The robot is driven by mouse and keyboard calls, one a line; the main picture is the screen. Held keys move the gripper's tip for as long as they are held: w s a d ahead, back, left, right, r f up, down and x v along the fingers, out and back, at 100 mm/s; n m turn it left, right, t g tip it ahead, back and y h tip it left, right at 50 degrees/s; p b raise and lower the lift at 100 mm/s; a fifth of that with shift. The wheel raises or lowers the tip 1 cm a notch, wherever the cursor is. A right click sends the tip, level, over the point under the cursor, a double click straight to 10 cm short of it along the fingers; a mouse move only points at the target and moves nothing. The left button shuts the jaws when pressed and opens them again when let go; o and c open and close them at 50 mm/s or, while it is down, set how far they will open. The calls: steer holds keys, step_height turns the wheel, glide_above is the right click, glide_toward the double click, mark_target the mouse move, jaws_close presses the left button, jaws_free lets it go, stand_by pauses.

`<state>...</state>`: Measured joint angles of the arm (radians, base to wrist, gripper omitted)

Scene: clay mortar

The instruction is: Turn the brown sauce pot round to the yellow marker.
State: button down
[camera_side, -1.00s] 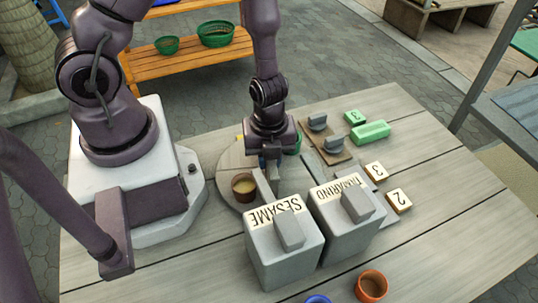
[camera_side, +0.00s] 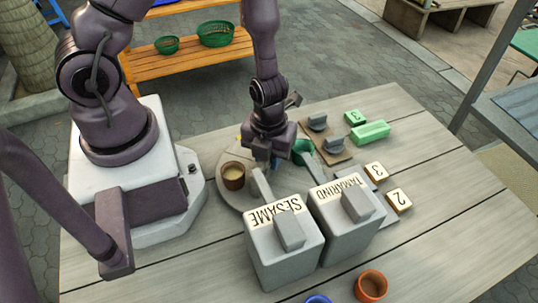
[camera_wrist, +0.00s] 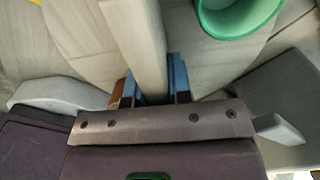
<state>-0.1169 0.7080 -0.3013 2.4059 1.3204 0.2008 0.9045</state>
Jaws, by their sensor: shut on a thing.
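The brown sauce pot (camera_side: 233,177), filled with something pale, stands upright on the left part of a round grey turntable (camera_side: 204,172). A small bit of the yellow marker (camera_side: 238,138) shows behind the turntable, mostly hidden by my arm; a yellow patch (camera_wrist: 35,2) is at the top left in the wrist view. My gripper (camera_side: 270,163) is over the turntable's middle, right of the brown pot. In the wrist view my gripper (camera_wrist: 155,85) is shut on an upright grey bar (camera_wrist: 137,40), with a blue finger on each side.
A green pot (camera_side: 303,152) stands on the turntable's right side and close to my gripper in the wrist view (camera_wrist: 238,18). Grey SESAME (camera_side: 283,250) and TAMARIND (camera_side: 345,225) boxes stand in front. Numbered blocks (camera_side: 376,171) lie at right.

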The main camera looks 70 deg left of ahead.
steer(key=shift+m, duration=9.1)
steer(key=c, duration=1)
jaws_free()
steer(key=shift+c, duration=0.2)
steer(key=shift+r, duration=0.1)
